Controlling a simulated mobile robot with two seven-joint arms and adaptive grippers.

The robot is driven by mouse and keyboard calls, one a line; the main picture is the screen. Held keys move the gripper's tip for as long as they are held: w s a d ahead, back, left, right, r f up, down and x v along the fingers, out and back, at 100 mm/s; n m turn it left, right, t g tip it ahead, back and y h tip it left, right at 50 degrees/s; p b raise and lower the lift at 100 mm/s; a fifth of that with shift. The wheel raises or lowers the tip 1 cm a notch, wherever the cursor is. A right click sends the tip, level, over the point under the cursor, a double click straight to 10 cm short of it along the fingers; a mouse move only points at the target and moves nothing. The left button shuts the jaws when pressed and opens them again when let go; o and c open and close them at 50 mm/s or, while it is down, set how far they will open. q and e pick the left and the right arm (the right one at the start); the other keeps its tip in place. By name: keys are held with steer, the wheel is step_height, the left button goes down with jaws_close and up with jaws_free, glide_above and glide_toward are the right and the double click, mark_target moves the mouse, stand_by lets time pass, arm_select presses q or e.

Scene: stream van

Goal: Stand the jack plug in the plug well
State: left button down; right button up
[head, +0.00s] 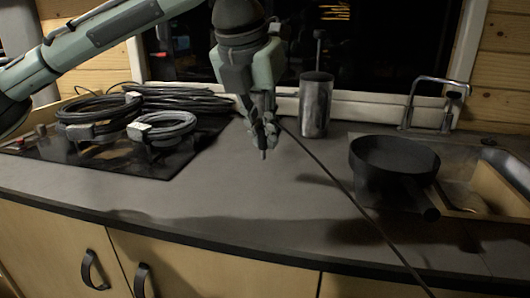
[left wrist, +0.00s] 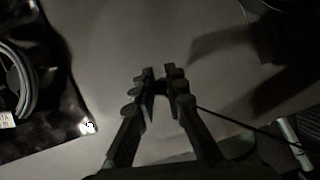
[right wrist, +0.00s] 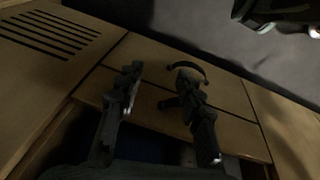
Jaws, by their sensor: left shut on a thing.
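My left gripper (head: 264,132) is above the middle of the grey counter, pointing down. It is shut on the jack plug (head: 264,154), a small dark pin whose tip shows below the fingers. In the left wrist view my left gripper (left wrist: 161,82) hides most of the plug. A thin dark cable (head: 335,180) runs from near the fingers down to the lower right. I cannot pick out the plug well for certain. My right gripper (right wrist: 160,84) is open and empty in front of the cabinet doors; the head view does not show it.
Coiled cables (head: 95,115) lie on a black hob (head: 150,160) at the left. A metal cup (head: 316,108) stands right of my left gripper. A dark pan (head: 395,160) and a tap (head: 430,90) are at the right. The front middle of the counter (head: 200,205) is clear.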

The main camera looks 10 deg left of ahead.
mark_target(263, 149)
arm_select(q)
step_height(263, 149, down, 4)
steer(key=shift+w+r, duration=0.1)
steer(key=shift+f, duration=0.3)
steer(key=c, duration=1.6)
jaws_free()
steer(key=shift+o, duration=0.2)
arm_select(e)
steer(key=shift+w+r, duration=0.15)
steer(key=shift+r, duration=0.05)
